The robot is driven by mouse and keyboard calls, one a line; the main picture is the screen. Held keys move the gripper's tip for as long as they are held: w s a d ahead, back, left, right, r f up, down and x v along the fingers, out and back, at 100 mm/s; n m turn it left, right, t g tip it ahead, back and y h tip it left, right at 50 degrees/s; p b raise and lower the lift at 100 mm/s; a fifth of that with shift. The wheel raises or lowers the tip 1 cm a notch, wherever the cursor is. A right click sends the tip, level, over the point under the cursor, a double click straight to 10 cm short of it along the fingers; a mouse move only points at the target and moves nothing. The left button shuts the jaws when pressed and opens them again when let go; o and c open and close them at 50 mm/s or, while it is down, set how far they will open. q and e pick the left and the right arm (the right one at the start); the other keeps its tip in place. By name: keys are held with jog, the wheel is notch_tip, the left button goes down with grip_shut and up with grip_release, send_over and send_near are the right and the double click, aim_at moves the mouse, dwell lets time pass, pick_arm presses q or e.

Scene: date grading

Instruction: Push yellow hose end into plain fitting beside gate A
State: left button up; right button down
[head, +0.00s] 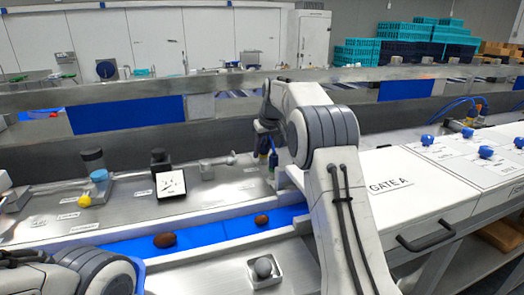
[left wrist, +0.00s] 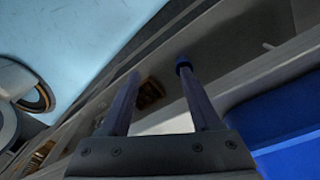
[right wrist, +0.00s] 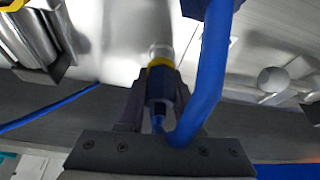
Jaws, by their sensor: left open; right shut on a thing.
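My right gripper (head: 266,142) is over the metal counter, left of the white panel marked GATE A (head: 392,186). In the right wrist view, my right gripper (right wrist: 158,100) is shut on the yellow-banded hose end (right wrist: 160,82), which has a dark blue body. A blue hose (right wrist: 211,75) loops from it to the right. A pale round fitting (right wrist: 160,51) is directly ahead of the yellow band and in line with it. I cannot tell whether the end is inside it or only against it. My left gripper (left wrist: 158,78) is open and empty.
A blue channel (head: 215,232) carries two brown dates (head: 164,240) in front of the counter. Another blue hose (right wrist: 50,112) crosses the right wrist view at left.

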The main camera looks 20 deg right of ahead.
jog(key=c, duration=1.4)
grip_release()
jog(key=shift+f, duration=0.1)
jog(key=o, duration=1.2)
notch_tip(320, 180, up, 10)
jog(key=p, duration=1)
